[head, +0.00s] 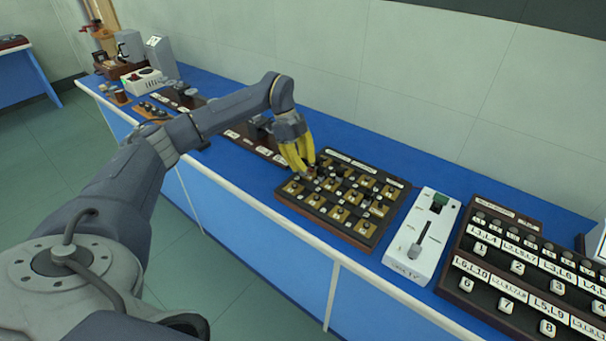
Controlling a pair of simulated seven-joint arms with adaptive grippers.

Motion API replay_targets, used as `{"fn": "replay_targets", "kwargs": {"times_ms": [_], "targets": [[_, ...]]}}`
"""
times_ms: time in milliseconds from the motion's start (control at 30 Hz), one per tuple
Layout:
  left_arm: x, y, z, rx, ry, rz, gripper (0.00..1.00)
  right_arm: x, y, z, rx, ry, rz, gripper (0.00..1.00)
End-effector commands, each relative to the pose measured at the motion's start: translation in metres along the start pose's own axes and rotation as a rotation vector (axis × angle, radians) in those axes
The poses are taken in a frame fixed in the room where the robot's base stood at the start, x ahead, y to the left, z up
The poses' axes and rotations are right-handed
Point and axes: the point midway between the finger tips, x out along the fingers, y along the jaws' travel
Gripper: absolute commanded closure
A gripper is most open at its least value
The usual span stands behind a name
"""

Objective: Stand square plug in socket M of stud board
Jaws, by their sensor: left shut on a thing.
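The stud board (287,199) is a dark board with rows of tan square sockets, lying on the blue bench right of the picture's middle. Its socket letters are too small to read, so I cannot tell which one is M. My left gripper (309,176) has yellow fingers and points down over the board's back left part. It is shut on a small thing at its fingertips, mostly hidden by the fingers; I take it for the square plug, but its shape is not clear. I cannot tell whether it touches a socket. My right gripper is not in view.
A white box with a slider (422,236) stands right of the board. A dark rack with numbered white keys (522,268) is at the far right. Several instruments (145,80) crowd the bench's far left end. The wall runs behind the bench.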

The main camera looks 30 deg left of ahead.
Motion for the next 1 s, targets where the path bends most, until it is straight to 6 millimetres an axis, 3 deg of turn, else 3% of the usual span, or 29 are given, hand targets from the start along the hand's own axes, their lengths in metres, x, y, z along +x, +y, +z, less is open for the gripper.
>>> {"fn": "replay_targets", "kwargs": {"times_ms": [467, 867, 900, 1000], "targets": [[0.039, 0.001, 0.015, 0.0, 0.002, 0.002, 1.0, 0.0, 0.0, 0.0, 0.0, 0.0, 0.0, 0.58], [0.042, 0.001, 0.017, 0.0, 0.001, 0.001, 1.0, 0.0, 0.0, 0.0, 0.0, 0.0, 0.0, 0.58], [0.042, 0.001, 0.017, 0.0, 0.001, 0.001, 0.79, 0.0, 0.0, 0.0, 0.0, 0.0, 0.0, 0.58], [0.042, 0.001, 0.017, 0.0, 0.0, 0.001, 0.73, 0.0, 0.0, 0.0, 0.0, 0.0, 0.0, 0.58]]}}
